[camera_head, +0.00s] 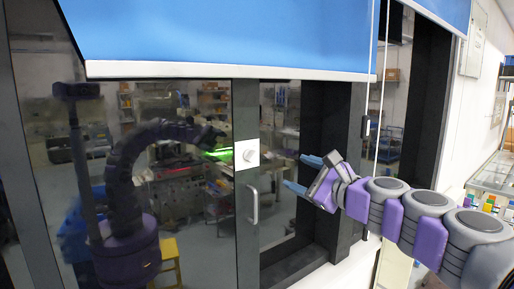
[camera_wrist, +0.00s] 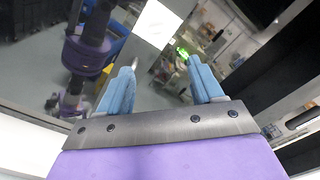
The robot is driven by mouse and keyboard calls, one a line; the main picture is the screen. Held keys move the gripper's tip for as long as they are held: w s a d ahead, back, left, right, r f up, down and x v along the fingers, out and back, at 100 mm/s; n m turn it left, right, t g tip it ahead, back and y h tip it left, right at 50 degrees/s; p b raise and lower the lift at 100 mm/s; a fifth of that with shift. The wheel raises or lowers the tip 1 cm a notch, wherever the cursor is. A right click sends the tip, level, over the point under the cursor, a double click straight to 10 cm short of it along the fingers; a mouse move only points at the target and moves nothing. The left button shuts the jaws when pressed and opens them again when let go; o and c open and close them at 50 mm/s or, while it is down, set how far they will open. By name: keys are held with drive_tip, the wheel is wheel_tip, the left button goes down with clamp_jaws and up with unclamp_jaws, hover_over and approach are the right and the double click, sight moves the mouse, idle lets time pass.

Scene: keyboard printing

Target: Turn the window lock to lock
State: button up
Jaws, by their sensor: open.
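The window lock (camera_head: 247,154) is a white square plate with a round knob. It sits on the dark frame of the glass window, near the middle of the head view. My gripper (camera_head: 298,173) is to the right of the lock and apart from it, with its two blue fingers pointing left toward the window. The gripper is open and empty; its spread fingers also show in the wrist view (camera_wrist: 162,68). A bright white patch shows above the fingers in the wrist view, but I cannot tell if it is the lock plate. The knob's exact turn is too small to tell.
A silver pull handle (camera_head: 253,205) is on the frame below the lock. A blue blind (camera_head: 220,40) hangs above, with a white cord (camera_head: 381,100) on the right. The dark glass (camera_head: 190,220) reflects my body. A dark frame post (camera_head: 345,110) stands behind my gripper.

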sight(254, 159)
drive_tip(key=shift+s+a+p+x, duration=0.1)
drive_tip(key=shift+p+x, duration=0.25)
drive_tip(key=shift+x, duration=2.6)
drive_tip(key=shift+s+a+p+x, duration=0.15)
drive_tip(key=shift+p+x, duration=0.15)
drive_tip(key=shift+x, duration=2.65)
drive_tip(key=shift+a+p+x, duration=0.1)
drive_tip(key=shift+p+x, duration=0.25)
drive_tip(key=shift+x, duration=2.55)
drive_tip(key=shift+f, duration=0.1)
drive_tip(key=shift+c, duration=0.3)
drive_tip(key=shift+w, duration=0.1)
drive_tip(key=c, duration=1)
drive_tip(key=shift+f, duration=0.1)
